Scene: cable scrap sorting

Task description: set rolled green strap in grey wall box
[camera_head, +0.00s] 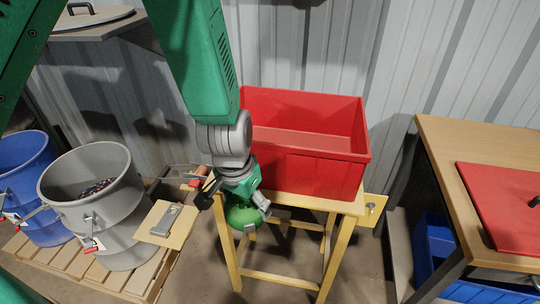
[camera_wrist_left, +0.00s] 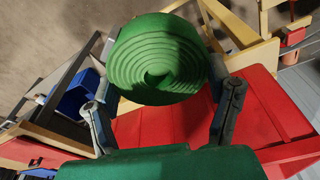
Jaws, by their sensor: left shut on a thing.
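The rolled green strap (camera_head: 243,218) is held in my left gripper (camera_head: 238,203), low in front of the left front corner of the wooden stand. In the left wrist view the strap (camera_wrist_left: 160,58) shows as a tight spiral, between the two grey fingers of my left gripper (camera_wrist_left: 163,92). The gripper is shut on it, and the strap is clear of the red bin. In the head view the gripper hides part of the strap. I cannot make out a grey wall box in either view. My right gripper is not in view.
A red bin (camera_head: 300,165) sits on the wooden stand (camera_head: 342,206). A grey drum (camera_head: 104,220) and a blue drum (camera_head: 25,165) stand on a pallet at left. A table (camera_head: 450,145) with a red lid (camera_head: 500,190) is at right, a blue bin (camera_head: 430,250) below it.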

